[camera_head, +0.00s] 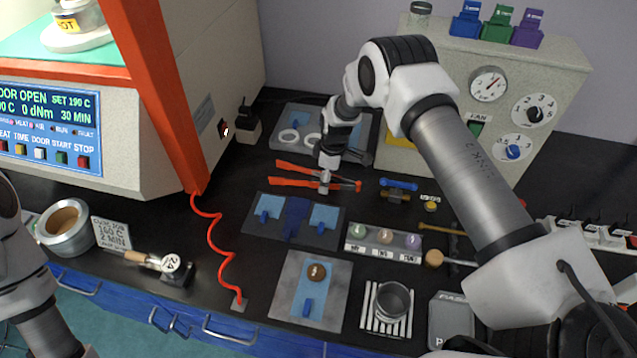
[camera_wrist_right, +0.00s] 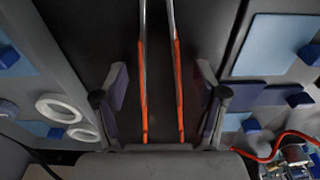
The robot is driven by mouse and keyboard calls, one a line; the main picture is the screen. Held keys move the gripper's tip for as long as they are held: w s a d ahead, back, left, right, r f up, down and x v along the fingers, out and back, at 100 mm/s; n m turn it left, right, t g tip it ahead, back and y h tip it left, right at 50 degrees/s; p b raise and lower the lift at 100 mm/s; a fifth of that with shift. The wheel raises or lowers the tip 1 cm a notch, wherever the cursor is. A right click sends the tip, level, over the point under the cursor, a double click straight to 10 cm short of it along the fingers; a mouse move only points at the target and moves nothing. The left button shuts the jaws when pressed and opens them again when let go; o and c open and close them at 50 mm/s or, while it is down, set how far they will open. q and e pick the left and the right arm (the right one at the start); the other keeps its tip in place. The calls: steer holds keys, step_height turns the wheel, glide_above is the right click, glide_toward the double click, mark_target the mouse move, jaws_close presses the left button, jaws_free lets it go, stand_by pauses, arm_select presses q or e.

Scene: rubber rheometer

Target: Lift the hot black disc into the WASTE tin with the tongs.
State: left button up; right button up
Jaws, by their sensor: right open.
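The tongs (camera_head: 292,183) lie on the black bench, with two orange-gripped arms spread apart. In the right wrist view their arms (camera_wrist_right: 144,95) run between my fingers. My right gripper (camera_head: 326,186) is open and points down over the tongs; its fingers (camera_wrist_right: 160,95) stand on either side of both arms, apart from them. The black disc is not clearly visible; the open machine's lower die (camera_head: 75,40) carries a HOT label at top left. A metal tin (camera_head: 391,299) sits on a striped stand, and no WASTE label is readable. My left gripper is outside the view.
Blue-padded mats (camera_head: 262,232) lie in front of the tongs. A red coiled cord (camera_head: 214,235) hangs to the bench. A metal ring-shaped pot (camera_head: 46,237) stands at left, and a control box (camera_head: 565,70) stands behind.

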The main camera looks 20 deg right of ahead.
steer(key=c, duration=0.7)
step_height(320, 180, up, 12)
steer(key=p, duration=0.6)
steer(key=shift+r, duration=0.1)
